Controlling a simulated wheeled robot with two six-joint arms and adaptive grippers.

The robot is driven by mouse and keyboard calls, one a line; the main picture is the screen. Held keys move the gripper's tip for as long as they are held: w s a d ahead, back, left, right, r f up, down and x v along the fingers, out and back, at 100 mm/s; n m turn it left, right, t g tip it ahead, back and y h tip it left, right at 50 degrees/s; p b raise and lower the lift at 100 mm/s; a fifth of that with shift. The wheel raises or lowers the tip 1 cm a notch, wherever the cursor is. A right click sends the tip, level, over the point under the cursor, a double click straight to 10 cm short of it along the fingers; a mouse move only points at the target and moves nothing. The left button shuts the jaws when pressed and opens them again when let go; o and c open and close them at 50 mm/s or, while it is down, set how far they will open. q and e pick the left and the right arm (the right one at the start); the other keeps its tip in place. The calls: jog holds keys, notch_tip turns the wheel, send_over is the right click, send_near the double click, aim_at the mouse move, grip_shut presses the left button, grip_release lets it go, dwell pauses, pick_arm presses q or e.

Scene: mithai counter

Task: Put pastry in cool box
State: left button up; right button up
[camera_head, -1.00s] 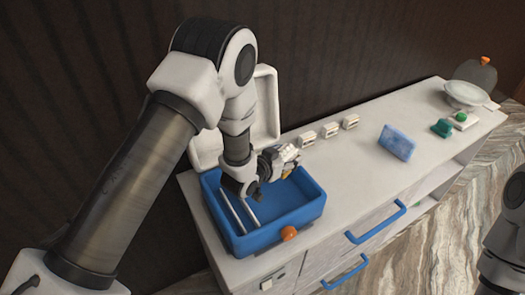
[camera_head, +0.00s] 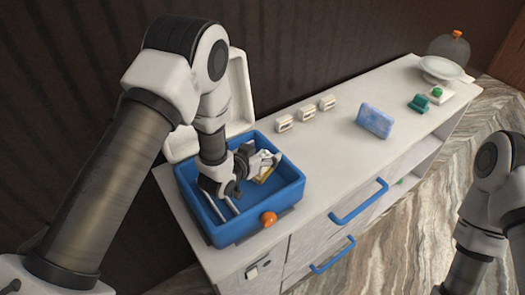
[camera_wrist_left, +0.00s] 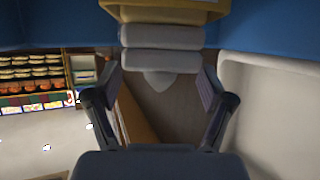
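The blue cool box (camera_head: 292,186) stands at the left end of the counter, its white lid (camera_head: 241,88) upright behind it. My left gripper (camera_head: 262,160) reaches down into the box, pointing right. The pastry, white layers on a gold base (camera_head: 264,177), is at its fingertips inside the box's right half. In the left wrist view the pastry (camera_wrist_left: 161,48) appears upside down with its gold base at the top. The fingers (camera_wrist_left: 158,85) stand wide, with narrow gaps beside the pastry. Whether its base touches the floor is unclear. My right gripper is out of view.
Two pale bars (camera_head: 222,206) cross the box's left part. An orange knob (camera_head: 268,218) is at its front. Several white blocks, including one (camera_head: 306,112), a blue upright block (camera_head: 375,120) and a pale dish (camera_head: 441,68) stand rightward.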

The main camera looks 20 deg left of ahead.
pick_arm(q)
jog(key=shift+w+a+f, duration=0.1)
jog(key=shift+a, duration=0.1)
jog(key=shift+r, duration=0.3)
jog(key=shift+d+r+p, duration=0.1)
jog(key=shift+r+p, duration=0.45)
jog(key=shift+p, duration=0.1)
jog(key=s+b, duration=0.1)
jog(key=s+a+b, duration=0.1)
jog(key=s, duration=0.1)
jog(key=shift+s+r, duration=0.15)
jog(key=shift+r, duration=0.05)
jog(key=b+v, duration=0.2)
jog(key=v, duration=0.6)
jog(key=shift+s+r+b, duration=0.2)
jog(key=shift+r+b, duration=0.1)
jog(key=shift+r, duration=0.1)
